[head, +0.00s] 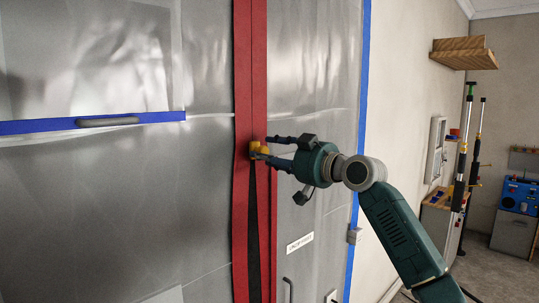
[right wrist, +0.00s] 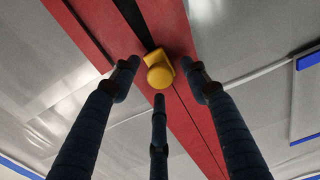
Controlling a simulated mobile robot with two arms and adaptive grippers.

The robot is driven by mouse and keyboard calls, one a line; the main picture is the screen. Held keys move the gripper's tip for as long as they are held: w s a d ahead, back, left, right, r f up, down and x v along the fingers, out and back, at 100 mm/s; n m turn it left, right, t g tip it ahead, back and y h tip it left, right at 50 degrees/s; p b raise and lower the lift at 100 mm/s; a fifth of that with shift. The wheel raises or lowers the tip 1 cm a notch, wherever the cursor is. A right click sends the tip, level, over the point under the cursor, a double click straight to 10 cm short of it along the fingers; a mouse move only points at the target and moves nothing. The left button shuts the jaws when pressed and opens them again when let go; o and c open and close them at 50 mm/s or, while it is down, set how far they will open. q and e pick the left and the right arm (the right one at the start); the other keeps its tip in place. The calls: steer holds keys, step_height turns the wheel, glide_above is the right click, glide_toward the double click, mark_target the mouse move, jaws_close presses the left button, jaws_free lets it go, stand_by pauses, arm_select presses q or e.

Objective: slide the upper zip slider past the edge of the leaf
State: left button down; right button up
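The yellow zip slider (head: 256,149) sits on the red zip strip (head: 241,80) of the plastic sheet. The strip is closed above the slider; a narrow dark gap (head: 258,215) runs below it. My right gripper (head: 264,147) reaches in from the right, its fingertips at the slider. In the right wrist view the slider (right wrist: 159,71) lies between the spread fingers (right wrist: 159,80), with visible space at its sides. I cannot tell whether any finger touches it. A clear panel (head: 90,60) has a blue lower edge (head: 40,126); I cannot tell if this is the leaf. My left gripper is out of view.
A grey bar handle (head: 108,122) lies on the blue edge at left. Blue tape (head: 362,120) borders the sheet at right. A small label (head: 300,242) and a dark handle (head: 289,290) are lower down. A wooden shelf (head: 465,52), poles and a blue box (head: 519,195) stand far right.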

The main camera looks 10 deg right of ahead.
steer(key=shift+s+d, duration=0.1)
steer(key=shift+d, duration=0.05)
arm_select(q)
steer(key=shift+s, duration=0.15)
arm_select(e)
steer(key=v, duration=1.1)
steer(key=shift+s, duration=0.3)
steer(key=shift+d, duration=0.1)
